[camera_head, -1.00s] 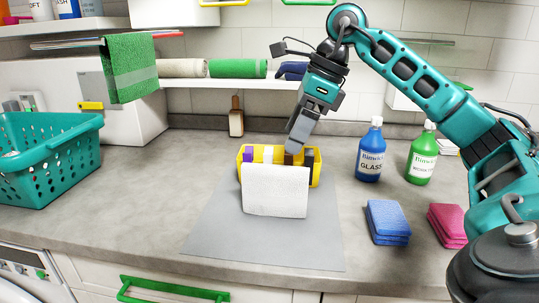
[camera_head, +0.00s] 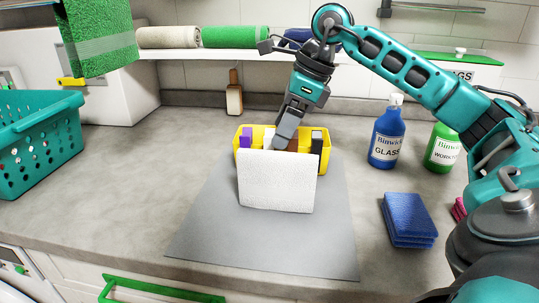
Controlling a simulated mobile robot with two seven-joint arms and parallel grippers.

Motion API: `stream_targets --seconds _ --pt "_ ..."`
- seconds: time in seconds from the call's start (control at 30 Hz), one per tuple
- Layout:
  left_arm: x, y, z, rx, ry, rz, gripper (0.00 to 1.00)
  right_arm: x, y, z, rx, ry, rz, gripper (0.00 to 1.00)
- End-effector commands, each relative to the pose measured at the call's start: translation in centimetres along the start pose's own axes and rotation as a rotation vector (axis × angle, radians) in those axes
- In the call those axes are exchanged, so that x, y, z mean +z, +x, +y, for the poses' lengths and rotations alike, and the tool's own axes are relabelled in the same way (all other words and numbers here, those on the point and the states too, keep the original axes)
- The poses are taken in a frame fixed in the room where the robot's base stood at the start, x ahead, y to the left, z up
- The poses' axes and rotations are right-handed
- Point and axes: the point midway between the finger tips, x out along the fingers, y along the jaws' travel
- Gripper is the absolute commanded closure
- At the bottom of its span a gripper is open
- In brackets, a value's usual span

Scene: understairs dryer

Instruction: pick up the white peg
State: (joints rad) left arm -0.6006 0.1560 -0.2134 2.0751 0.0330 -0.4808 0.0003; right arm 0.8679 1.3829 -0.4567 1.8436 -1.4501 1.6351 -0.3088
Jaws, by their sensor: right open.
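A yellow box (camera_head: 239,157) stands on the grey mat, with upright pegs in it. The white peg (camera_head: 268,138) shows only as a narrow strip between the purple peg (camera_head: 246,139) and my right gripper. My right gripper (camera_head: 281,143) is open and reaches down into the box from above, at the white peg. Its fingertips are partly hidden, and I cannot tell whether they straddle the peg. A brown peg (camera_head: 292,145) and a black peg (camera_head: 316,143) stand to the right. A white textured panel (camera_head: 276,182) in front hides the lower part of the box. My left gripper is out of view.
A blue bottle (camera_head: 386,138) and a green bottle (camera_head: 442,150) stand at the right, behind blue sponges (camera_head: 409,220). A teal basket (camera_head: 38,145) is at the left. A shelf with rolled towels (camera_head: 235,37) runs above. The grey mat (camera_head: 260,240) is clear in front.

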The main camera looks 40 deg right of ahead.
Motion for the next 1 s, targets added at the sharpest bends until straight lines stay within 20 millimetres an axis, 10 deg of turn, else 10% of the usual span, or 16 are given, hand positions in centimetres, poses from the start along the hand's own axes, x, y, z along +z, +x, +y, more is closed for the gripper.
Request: stream_targets --seconds 0.77,1.0 --pt "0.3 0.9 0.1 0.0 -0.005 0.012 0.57 0.7 5.9 -0.3 0.0 -0.001 -0.001 0.26" --pt "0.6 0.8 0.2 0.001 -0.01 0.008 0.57 0.7 5.8 -0.3 0.0 -0.001 -0.001 0.48"
